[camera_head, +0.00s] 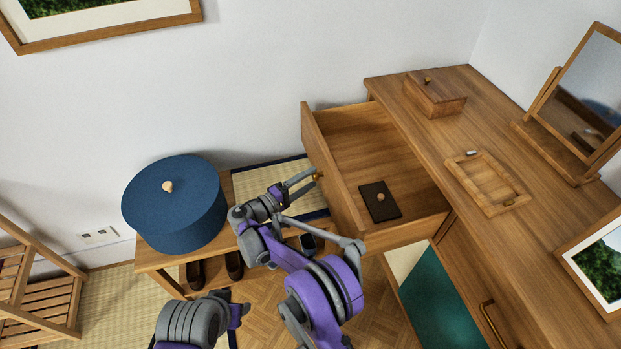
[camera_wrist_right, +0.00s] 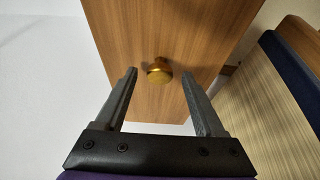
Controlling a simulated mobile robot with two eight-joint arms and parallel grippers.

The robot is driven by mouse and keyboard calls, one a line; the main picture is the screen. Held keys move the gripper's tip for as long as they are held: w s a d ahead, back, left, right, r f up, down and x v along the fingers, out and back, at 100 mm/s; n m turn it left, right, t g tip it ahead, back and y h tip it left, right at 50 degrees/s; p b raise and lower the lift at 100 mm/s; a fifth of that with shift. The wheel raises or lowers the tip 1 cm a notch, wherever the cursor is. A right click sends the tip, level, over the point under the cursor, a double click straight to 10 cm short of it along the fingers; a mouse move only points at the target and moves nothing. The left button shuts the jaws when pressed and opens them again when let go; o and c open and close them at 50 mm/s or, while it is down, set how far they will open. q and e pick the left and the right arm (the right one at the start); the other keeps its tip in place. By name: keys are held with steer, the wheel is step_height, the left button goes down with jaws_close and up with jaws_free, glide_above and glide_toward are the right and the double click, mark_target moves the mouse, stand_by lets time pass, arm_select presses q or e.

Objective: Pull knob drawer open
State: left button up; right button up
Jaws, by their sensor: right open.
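The wooden drawer (camera_head: 352,150) stands pulled out of the dresser (camera_head: 443,126), with its inside showing. A small dark flat item with a round knob (camera_head: 379,202) lies in it. The drawer's brass knob (camera_wrist_right: 159,71) is on the drawer front (camera_wrist_right: 150,30) in the right wrist view. My right gripper (camera_head: 308,178) is at the drawer front in the head view. Its fingers (camera_wrist_right: 160,88) are open on either side of the knob, with gaps between them and it.
A low bench (camera_head: 150,262) with a round blue box (camera_head: 175,205) stands left of the drawer, with shoes below. A wooden box (camera_head: 435,95), a tray (camera_head: 487,182) and a mirror (camera_head: 585,95) stand on the dresser top. A green panel (camera_head: 435,300) shows below the drawer.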

steer(key=v, duration=0.9)
steer(key=shift+s+a+p, duration=0.25)
steer(key=shift+s+p, duration=0.05)
steer(key=shift+p, duration=0.05)
